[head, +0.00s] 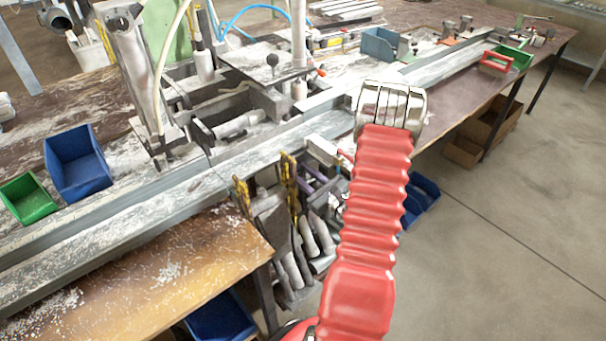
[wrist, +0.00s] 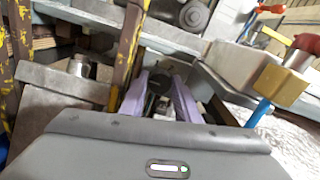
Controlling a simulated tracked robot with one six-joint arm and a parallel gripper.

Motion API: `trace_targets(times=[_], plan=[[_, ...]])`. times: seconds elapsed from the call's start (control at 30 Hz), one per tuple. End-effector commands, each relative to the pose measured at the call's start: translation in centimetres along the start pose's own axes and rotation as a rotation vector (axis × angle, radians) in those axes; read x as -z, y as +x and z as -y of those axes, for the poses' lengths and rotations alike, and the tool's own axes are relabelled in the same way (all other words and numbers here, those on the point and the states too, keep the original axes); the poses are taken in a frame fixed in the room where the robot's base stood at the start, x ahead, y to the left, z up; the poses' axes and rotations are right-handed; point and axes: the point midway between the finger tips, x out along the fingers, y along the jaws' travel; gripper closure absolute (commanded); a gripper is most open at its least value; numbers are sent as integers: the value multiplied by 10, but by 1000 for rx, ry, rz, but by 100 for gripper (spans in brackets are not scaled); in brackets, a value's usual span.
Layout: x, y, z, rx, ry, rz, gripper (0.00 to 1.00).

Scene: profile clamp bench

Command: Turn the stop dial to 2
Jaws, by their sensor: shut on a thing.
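My gripper (wrist: 163,84) shows in the wrist view as two light purple fingers rising from the grey palm. They are shut on a dark round knob (wrist: 158,80), which I take to be the stop dial. Its marks and number cannot be read, and the fingers and palm hide part of it. In the head view, my red-sleeved arm reaches to the front edge of the bench. Purple parts show low beside it, left of the arm, but the dial cannot be made out there.
Yellow-and-black clamp handles (wrist: 128,45) stand close left of the fingers. A gold block (wrist: 282,82) with a red knob (wrist: 306,43) is on the right. A long metal profile (head: 150,212) runs along the bench. Open floor (head: 500,220) lies to the right.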

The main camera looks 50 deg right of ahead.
Motion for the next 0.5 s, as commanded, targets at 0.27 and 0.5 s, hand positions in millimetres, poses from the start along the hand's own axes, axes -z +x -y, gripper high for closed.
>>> trace_targets(times=[0.27,0.5], plan=[[0,0,0,-1,83,1,93],[0,0,0,-1,243,0,93]])
